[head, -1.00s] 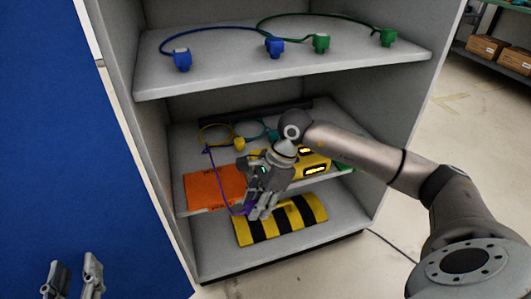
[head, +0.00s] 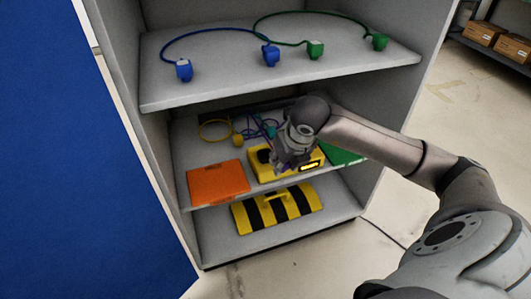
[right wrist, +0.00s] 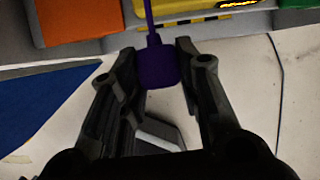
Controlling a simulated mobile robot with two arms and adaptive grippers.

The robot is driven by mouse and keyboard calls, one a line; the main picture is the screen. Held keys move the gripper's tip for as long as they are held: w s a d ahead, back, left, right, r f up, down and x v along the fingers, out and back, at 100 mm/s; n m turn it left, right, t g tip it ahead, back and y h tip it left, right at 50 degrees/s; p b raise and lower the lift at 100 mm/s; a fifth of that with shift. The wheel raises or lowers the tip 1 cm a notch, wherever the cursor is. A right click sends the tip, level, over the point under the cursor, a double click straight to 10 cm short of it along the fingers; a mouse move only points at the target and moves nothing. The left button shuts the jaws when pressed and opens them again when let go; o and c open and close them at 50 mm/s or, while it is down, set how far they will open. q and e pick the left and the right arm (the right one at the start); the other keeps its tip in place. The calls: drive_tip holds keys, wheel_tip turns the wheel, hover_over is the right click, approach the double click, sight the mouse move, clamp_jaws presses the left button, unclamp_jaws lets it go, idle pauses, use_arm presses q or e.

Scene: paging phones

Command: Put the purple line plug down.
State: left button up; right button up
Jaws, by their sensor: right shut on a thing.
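The purple line plug (right wrist: 158,66) is between the fingers of my right gripper (right wrist: 158,72) in the right wrist view, with its purple cord running up from it. My right gripper (head: 288,165) is shut on the plug. Part of the purple cord (head: 279,128) shows behind the gripper. My left gripper is out of view.
An orange box (head: 217,179) is at the left of the middle shelf, a green item (head: 342,154) at the right. A yellow plug (head: 238,140) lies behind. Blue and green plugs stand on the top shelf (head: 200,92). A striped yellow-black object (head: 277,208) is on the bottom shelf.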

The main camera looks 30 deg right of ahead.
drive_tip(key=shift+w+d+r, duration=0.1)
drive_tip(key=shift+w+d, duration=0.05)
drive_tip(key=shift+m, duration=0.3)
drive_tip(key=w+f, duration=0.1)
drive_tip(key=w, duration=0.2)
drive_tip(key=w+d+f+b, duration=0.1)
drive_tip(key=w+f, duration=0.1)
drive_tip(key=w, duration=0.1)
drive_tip(key=w+d+f, duration=0.1)
drive_tip(key=w+f, duration=0.1)
drive_tip(key=w, duration=0.1)
drive_tip(key=shift+w+d+f, duration=0.15)
drive_tip(key=shift+w+d, duration=0.05)
drive_tip(key=shift+w, duration=0.15)
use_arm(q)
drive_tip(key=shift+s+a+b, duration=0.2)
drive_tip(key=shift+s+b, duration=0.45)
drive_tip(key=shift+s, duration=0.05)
use_arm(e)
drive_tip(key=shift+w+d+f, duration=0.25)
drive_tip(key=shift+w+f, duration=0.4)
drive_tip(key=shift+w, duration=0.25)
drive_tip(key=shift+w+d+f, duration=0.2)
drive_tip(key=shift+w+f, duration=0.45)
drive_tip(key=shift+w, duration=0.25)
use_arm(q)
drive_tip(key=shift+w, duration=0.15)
use_arm(e)
drive_tip(key=shift+f, duration=0.15)
